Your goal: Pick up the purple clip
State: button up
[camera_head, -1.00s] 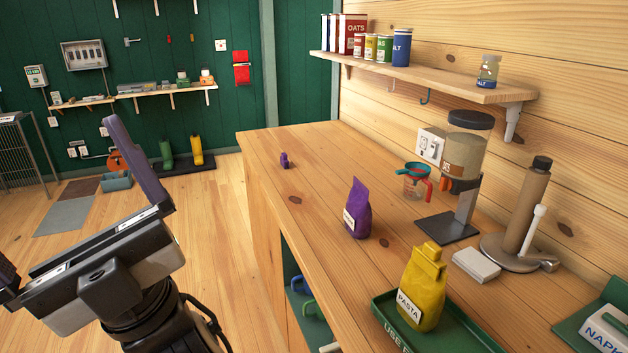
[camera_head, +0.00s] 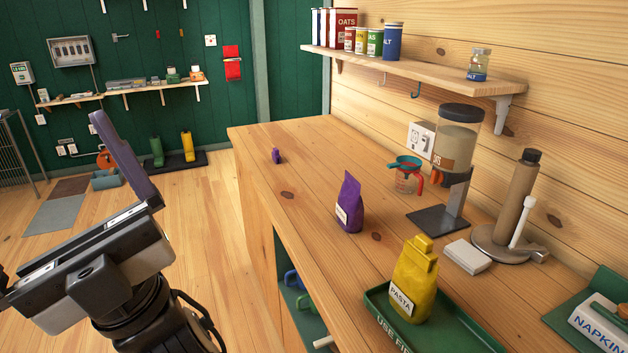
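A small purple object (camera_head: 276,156), which looks like the purple clip, sits on the wooden counter (camera_head: 310,165) near its far left end. It is too small to make out in detail. My gripper (camera_head: 60,205) is at the lower left, over the floor beside the counter and well apart from the clip. One long purple-grey finger stands up and the other is mostly cut off by the left edge. The fingers are wide apart, with nothing seen between them.
A purple bag (camera_head: 350,205) stands mid-counter. A yellow pasta bag (camera_head: 414,283) stands on a green tray (camera_head: 458,335) in front. A dispenser (camera_head: 455,150), measuring cups (camera_head: 406,175) and a paper-roll holder (camera_head: 515,205) line the wall. The counter around the clip is clear.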

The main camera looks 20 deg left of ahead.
aim_at(276, 157)
jog(key=i+j, duration=0.35)
jog(key=j, duration=0.15)
jog(key=i+j, duration=0.3)
jog(key=j, duration=0.15)
jog(key=i+j, duration=0.35)
jog(key=j, duration=0.15)
jog(key=i+j, duration=0.3)
jog(key=j, duration=0.2)
jog(key=i+j, duration=0.35)
jog(key=j, duration=0.15)
jog(key=i+j, duration=0.3)
jog(key=j, duration=0.15)
